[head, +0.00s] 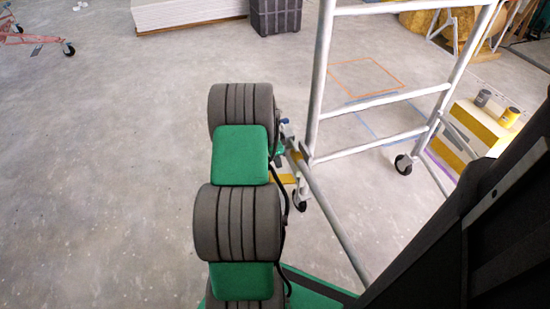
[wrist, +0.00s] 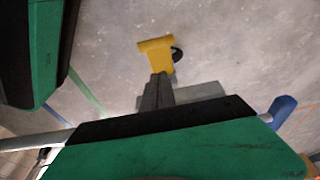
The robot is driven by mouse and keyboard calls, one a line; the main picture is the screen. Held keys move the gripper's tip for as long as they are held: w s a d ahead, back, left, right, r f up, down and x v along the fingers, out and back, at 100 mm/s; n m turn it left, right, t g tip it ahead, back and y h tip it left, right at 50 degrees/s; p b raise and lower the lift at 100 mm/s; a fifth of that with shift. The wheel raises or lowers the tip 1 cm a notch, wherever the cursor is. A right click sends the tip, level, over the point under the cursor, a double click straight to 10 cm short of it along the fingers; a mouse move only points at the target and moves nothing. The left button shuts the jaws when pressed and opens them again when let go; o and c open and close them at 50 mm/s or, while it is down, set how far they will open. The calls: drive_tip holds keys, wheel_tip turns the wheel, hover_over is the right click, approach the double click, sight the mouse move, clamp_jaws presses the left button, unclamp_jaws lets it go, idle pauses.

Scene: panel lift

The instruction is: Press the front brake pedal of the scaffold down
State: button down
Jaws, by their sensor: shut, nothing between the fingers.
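The scaffold (head: 318,75) is a pale metal frame on casters, standing right of my arm in the head view. Its yellow brake pedal (head: 284,179) shows low beside the near caster (head: 300,199), partly hidden by my arm. In the wrist view the yellow pedal (wrist: 156,50) is at upper centre, with a dark bit of wheel beside it. My gripper (wrist: 158,78) is shut and empty, its grey fingers pointing at the pedal's lower end. Fingertips and pedal meet in the picture; I cannot tell whether they touch. In the head view my gripper is mostly hidden behind my arm.
Another scaffold caster (head: 403,165) stands further right. Grey and yellow cans (head: 510,117) sit on a yellow and white block (head: 470,131). A dark crate (head: 276,16) and white panels (head: 187,12) are at the back. The floor left of my arm is clear.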

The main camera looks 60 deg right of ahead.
drive_tip(key=b, duration=0.2)
hover_over(275, 179)
wheel_tip(275, 179, down, 5)
drive_tip(key=shift+f, duration=0.1)
drive_tip(key=shift+w+a+f, duration=0.3)
drive_tip(key=shift+f, duration=0.05)
drive_tip(key=shift+f, duration=0.1)
drive_tip(key=shift+w+a+f, duration=0.15)
drive_tip(key=shift+a+f, duration=0.1)
drive_tip(key=shift+f, duration=0.05)
wheel_tip(275, 179, down, 7)
drive_tip(key=w+a+b, duration=0.1)
drive_tip(key=b, duration=0.1)
drive_tip(key=shift+w+a+f, duration=0.2)
drive_tip(key=shift+w+a, duration=0.15)
drive_tip(key=shift+w, duration=0.05)
drive_tip(key=shift+f, duration=0.2)
